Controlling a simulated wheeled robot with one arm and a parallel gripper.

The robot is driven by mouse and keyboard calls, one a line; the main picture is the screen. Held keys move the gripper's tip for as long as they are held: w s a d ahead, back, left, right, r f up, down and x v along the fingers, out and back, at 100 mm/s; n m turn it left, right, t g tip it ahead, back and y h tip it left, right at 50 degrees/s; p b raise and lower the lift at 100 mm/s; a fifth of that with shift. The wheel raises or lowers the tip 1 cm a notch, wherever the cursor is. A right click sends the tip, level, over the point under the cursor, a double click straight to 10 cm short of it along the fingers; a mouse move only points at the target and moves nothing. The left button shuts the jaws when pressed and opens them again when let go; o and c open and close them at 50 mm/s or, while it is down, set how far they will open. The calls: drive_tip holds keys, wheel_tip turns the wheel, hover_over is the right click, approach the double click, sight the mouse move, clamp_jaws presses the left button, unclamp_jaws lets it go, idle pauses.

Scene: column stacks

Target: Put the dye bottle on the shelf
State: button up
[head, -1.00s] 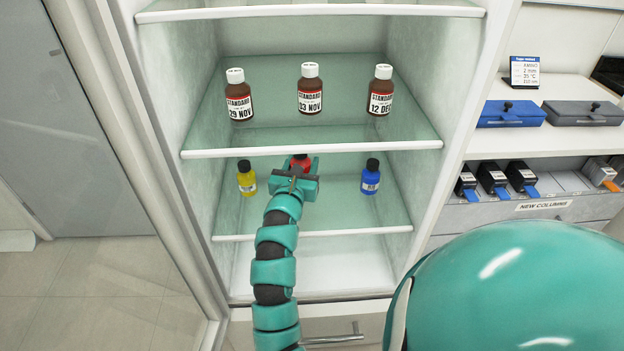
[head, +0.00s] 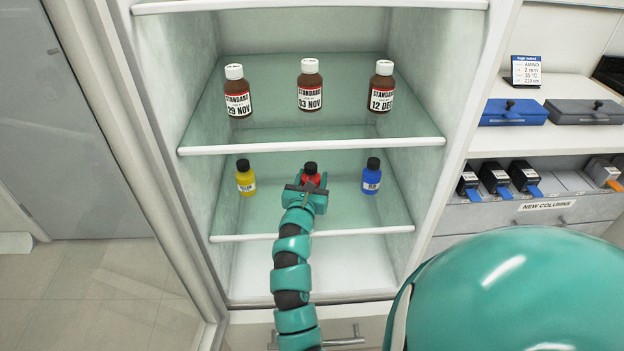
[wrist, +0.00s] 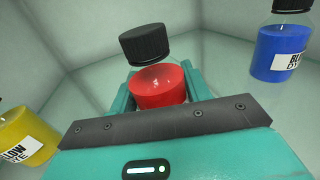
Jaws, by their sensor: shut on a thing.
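The red dye bottle (head: 311,176) with a black cap is between the jaws of my gripper (head: 308,190), over the lower glass shelf (head: 345,214) of the cabinet. In the wrist view the red bottle (wrist: 160,84) stands upright between the teal fingers of my gripper (wrist: 160,88), which is shut on it. Its base is hidden by the gripper, so I cannot tell whether it touches the shelf. A yellow dye bottle (head: 246,180) stands to its left and a blue dye bottle (head: 371,178) to its right, both apart from it.
Three brown standard bottles stand on the shelf above (head: 300,149); the middle one (head: 310,88) is above my gripper. Cabinet walls close in both sides. A bench at right holds a blue case (head: 512,113), a dark case (head: 588,112) and column boxes (head: 494,177).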

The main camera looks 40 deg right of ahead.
drive_tip(key=shift+f, duration=0.15)
drive_tip(key=o, duration=1.1)
drive_tip(key=shift+r, duration=0.25)
drive_tip(key=v, duration=1.2)
